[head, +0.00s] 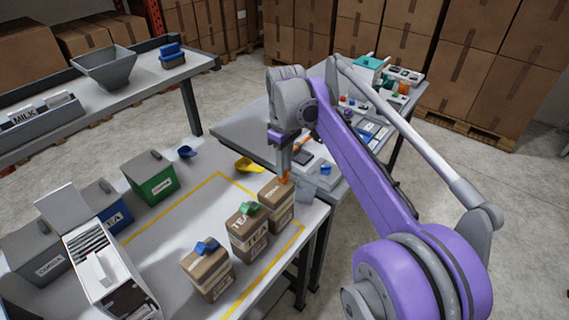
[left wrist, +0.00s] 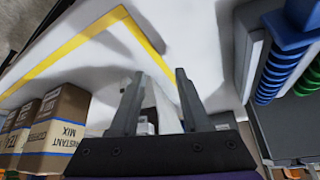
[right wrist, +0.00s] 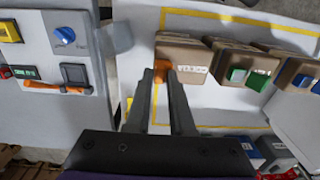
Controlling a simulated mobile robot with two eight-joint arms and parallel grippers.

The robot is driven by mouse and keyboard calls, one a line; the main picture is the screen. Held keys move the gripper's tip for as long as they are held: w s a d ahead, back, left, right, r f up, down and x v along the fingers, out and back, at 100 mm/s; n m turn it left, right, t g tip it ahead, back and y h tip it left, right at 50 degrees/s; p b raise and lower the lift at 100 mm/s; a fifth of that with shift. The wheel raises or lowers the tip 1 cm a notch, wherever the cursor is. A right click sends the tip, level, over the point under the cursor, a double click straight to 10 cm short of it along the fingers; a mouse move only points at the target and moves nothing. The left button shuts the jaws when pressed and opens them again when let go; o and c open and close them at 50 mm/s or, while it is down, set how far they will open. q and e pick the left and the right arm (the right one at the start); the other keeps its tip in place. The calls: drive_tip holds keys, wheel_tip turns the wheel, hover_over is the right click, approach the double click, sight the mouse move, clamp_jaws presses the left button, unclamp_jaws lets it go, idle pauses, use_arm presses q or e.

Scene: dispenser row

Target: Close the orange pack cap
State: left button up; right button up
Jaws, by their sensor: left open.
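The orange pack cap (head: 285,181) is on top of the farthest of three brown packs (head: 276,204). It also shows in the right wrist view (right wrist: 163,65), where the pack (right wrist: 190,54) lies beyond it. My right gripper (head: 287,172) points down at this cap, its fingertips right at it. In the right wrist view its fingers (right wrist: 161,78) stand a little apart with orange between their tips; whether they grip the cap is unclear. My left gripper (left wrist: 160,75) is open and empty above the white table; packs show to its left.
A pack with a green cap (head: 249,209) and one with a blue cap (head: 207,246) stand in the same row. Green (head: 152,178) and blue (head: 112,208) bins stand at the left. A yellow scoop (head: 250,166) lies behind the packs. The marked table middle is clear.

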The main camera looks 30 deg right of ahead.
drive_tip(key=o, duration=0.3)
use_arm(q)
drive_tip(key=shift+w+r+p, duration=0.25)
drive_tip(key=shift+r+p, duration=0.05)
drive_tip(key=shift+r, duration=0.2)
drive_tip(key=shift+w+r+p, duration=0.25)
drive_tip(key=shift+r+p, duration=0.05)
drive_tip(key=shift+r, duration=0.15)
use_arm(e)
wheel_tip(320, 180, up, 11)
drive_tip(key=shift+d+f, duration=0.1)
drive_tip(key=shift+f, duration=0.05)
